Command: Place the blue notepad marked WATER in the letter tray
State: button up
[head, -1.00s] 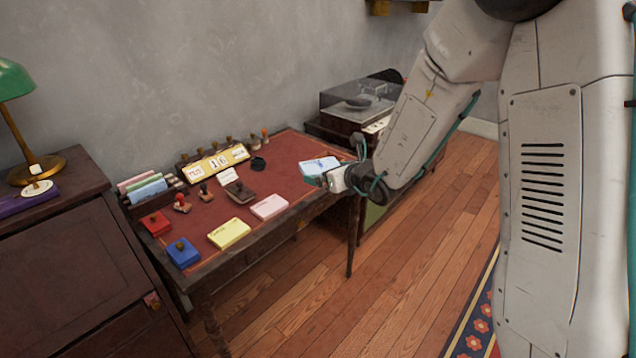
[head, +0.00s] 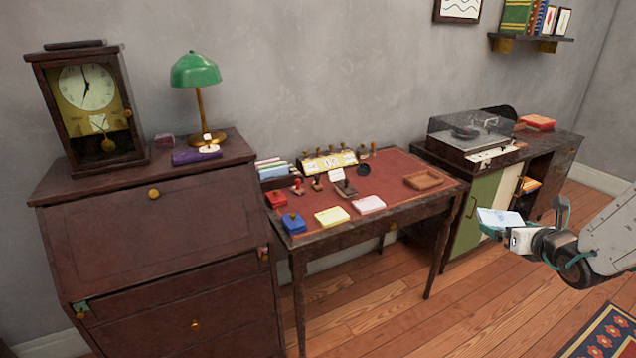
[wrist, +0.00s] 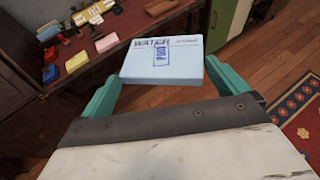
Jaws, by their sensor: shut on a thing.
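The light blue notepad (wrist: 163,60) shows the word WATER and a blue stamp on its top in the wrist view. My gripper (wrist: 158,88) is shut on it, with the teal fingers at its left and right sides. In the head view the notepad (head: 499,219) is held in the air by my gripper (head: 508,226), to the right of the desk and in front of the green cabinet door.
The desk (head: 385,175) also bears a yellow pad (head: 332,216), a pink pad (head: 369,204), a blue box (head: 293,223), stamps and a calendar. A record player (head: 468,135) stands on the cabinet to the right. Open floor lies in front.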

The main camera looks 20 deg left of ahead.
aim_at(423, 182)
jog(key=u, duration=0.8)
jog(key=i, duration=1.15)
